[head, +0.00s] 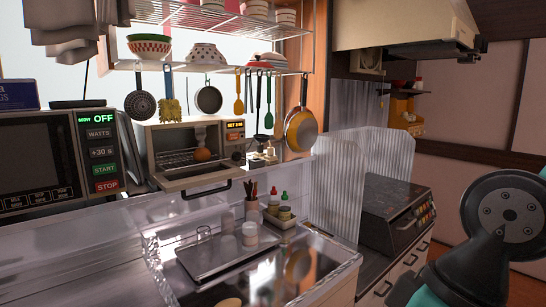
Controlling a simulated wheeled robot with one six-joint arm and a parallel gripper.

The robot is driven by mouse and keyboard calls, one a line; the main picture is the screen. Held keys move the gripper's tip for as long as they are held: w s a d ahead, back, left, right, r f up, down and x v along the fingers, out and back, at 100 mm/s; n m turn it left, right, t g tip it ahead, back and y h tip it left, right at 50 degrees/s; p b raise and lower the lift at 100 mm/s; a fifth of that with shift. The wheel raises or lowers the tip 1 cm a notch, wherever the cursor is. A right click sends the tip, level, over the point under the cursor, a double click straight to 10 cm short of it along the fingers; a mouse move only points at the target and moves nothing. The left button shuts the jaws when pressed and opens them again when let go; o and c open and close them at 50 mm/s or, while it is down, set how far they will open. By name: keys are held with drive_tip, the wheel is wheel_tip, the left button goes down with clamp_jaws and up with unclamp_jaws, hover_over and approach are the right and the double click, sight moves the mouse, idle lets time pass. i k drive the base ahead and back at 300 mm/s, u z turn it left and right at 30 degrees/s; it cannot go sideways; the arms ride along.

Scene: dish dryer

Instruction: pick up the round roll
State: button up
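A small round orange-brown thing (203,154) that looks like the round roll sits on the rack inside the open toaster oven (165,185). The oven's door is folded down at the front. A pale greyish thing (200,135) shows just above the roll; I cannot tell what it is. A beige rounded thing (230,302) is partly cut off by the bottom edge, in the sink area, and I cannot tell what it is. My gripper is not in view; only part of my teal and black arm shows at the right.
A microwave (45,155) stands left of the oven. Pans and utensils hang above from a wire shelf (220,65). A metal tray (205,255), a cup of utensils (252,205) and small bottles stand in front. Clear ribbed panels (335,190) stand beside the stove (395,215).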

sight(200, 154)
drive_tip(key=z, duration=0.65)
drive_tip(key=k, duration=0.9)
drive_tip(key=z, duration=0.45)
drive_tip(key=i, duration=1.3)
drive_tip(key=u, duration=1.15)
drive_tip(key=i, duration=1.2)
drive_tip(key=u, duration=1)
drive_tip(key=i, duration=0.2)
drive_tip(key=u, duration=0.15)
